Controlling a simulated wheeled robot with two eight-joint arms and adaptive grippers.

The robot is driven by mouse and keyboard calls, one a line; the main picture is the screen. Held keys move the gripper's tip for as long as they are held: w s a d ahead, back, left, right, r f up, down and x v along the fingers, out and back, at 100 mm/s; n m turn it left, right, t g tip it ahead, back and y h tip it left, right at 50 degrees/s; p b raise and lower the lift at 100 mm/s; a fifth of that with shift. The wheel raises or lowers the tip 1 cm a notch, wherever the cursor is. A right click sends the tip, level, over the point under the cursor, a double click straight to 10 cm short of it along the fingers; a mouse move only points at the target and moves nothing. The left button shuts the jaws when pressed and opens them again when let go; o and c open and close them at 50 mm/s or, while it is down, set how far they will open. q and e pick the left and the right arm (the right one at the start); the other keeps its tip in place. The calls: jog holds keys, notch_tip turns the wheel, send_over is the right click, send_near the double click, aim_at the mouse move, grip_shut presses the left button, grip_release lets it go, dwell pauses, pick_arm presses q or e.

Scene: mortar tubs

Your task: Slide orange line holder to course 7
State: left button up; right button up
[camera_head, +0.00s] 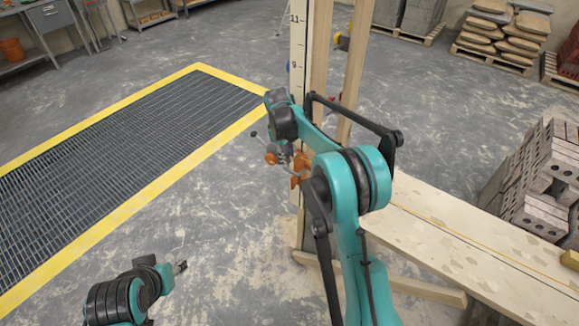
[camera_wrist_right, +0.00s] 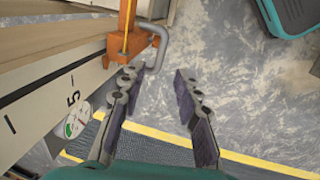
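The orange line holder (camera_wrist_right: 121,46) sits on the numbered pole (camera_wrist_right: 62,100), close to the mark 5 in the right wrist view. A grey bent bar (camera_wrist_right: 158,38) sticks out from it. In the head view the holder (camera_head: 299,170) is partly covered by my right arm, and the pole (camera_head: 297,50) shows marks 9 and 11 above. My right gripper (camera_wrist_right: 156,73) is open and empty, its fingertips just short of the holder and bar; it also shows in the head view (camera_head: 277,154). My left gripper (camera_head: 181,267) is low at the left, far from the pole, its fingers too small to read.
Wooden posts (camera_head: 353,70) stand beside the pole. A long pale plank (camera_head: 470,245) runs to the lower right. Concrete blocks (camera_head: 545,180) are stacked at the right. A yellow-edged floor grate (camera_head: 110,140) lies at the left. The floor between grate and pole is clear.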

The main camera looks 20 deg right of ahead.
aim_at(290, 170)
jog(key=f, duration=0.2)
jog(key=f+b, duration=0.1)
jog(key=f, duration=0.1)
jog(key=d+f+b, duration=0.1)
jog(key=f, duration=0.2)
jog(key=shift+w, duration=0.4)
jog(key=shift+r, duration=0.1)
grip_shut()
